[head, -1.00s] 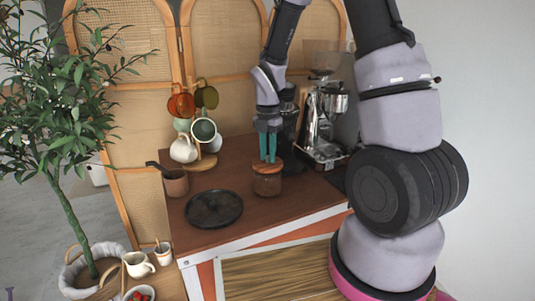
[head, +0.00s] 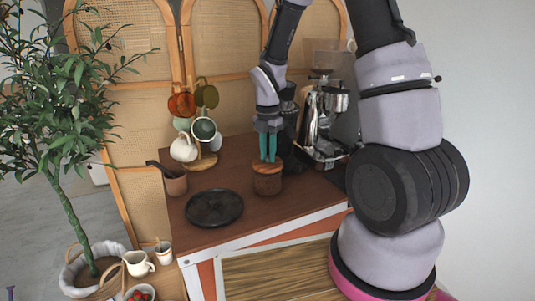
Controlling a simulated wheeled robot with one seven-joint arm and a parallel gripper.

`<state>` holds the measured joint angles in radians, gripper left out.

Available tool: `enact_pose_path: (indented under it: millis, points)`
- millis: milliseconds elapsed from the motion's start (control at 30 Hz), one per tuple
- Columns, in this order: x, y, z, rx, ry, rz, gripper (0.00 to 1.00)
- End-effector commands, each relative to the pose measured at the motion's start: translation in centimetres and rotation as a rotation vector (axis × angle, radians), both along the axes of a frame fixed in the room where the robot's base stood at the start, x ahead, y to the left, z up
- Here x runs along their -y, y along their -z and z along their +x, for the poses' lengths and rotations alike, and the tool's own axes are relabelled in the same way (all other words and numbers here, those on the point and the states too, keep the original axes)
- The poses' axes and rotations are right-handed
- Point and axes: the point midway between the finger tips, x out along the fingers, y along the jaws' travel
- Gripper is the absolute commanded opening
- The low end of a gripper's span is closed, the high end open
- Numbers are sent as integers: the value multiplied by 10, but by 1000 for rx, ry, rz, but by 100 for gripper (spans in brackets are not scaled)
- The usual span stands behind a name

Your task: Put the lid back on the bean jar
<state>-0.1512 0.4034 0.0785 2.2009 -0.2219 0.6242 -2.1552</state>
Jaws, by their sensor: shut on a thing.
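The bean jar (head: 267,184) stands upright on the brown top of the coffee cart, near its front edge. Its round wooden lid (head: 267,166) is at the jar's mouth and looks level; from here I cannot tell whether it is fully seated. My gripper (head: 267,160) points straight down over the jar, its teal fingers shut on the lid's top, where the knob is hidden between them.
A round black tray (head: 214,223) lies left of the jar. A brown cup with a dark handle (head: 175,182) and a mug tree with several mugs (head: 204,130) stand behind it. An espresso machine (head: 322,125) stands close at the right. Bare cart top (head: 235,172) lies between.

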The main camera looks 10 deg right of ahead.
Motion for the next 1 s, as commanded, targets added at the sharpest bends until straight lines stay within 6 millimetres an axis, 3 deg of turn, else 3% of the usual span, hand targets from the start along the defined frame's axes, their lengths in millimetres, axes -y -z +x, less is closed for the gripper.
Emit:
enact_pose_path:
  millis: [267,300,367,400,600,700,1000]
  points:
    - [0,0,0,0,0,0,0]
    - [0,0,0,0,0,0,34]
    - [0,0,0,0,0,0,57]
    - [0,0,0,0,0,0,62]
    - [0,0,0,0,0,0,62]
    - [0,0,0,-1,0,1,92]
    - [0,0,0,0,0,0,92]
